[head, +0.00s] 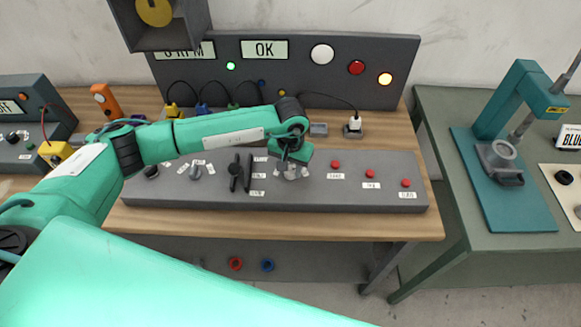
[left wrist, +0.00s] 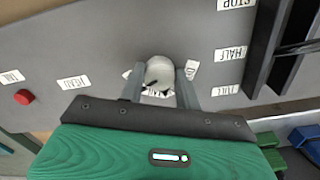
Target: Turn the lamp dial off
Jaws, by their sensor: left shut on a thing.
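A pale round dial (left wrist: 160,72) sits on the sloped grey control panel (head: 330,195), with small white labels around it that are partly covered. I cannot read those labels fully. My left gripper (head: 290,168) reaches down onto this dial from above and hides much of it in the head view. In the left wrist view its two fingers (left wrist: 160,85) stand on either side of the dial, shut on it. The dial's pointer mark is hard to make out. My right gripper is not in view.
Left of the dial are a black lever (head: 235,172) in a slot and a grey knob (head: 195,172). Red buttons (head: 370,174) lie to its right. Behind stands an upright board with a lit amber lamp (head: 385,79) and an OK sign (head: 264,49).

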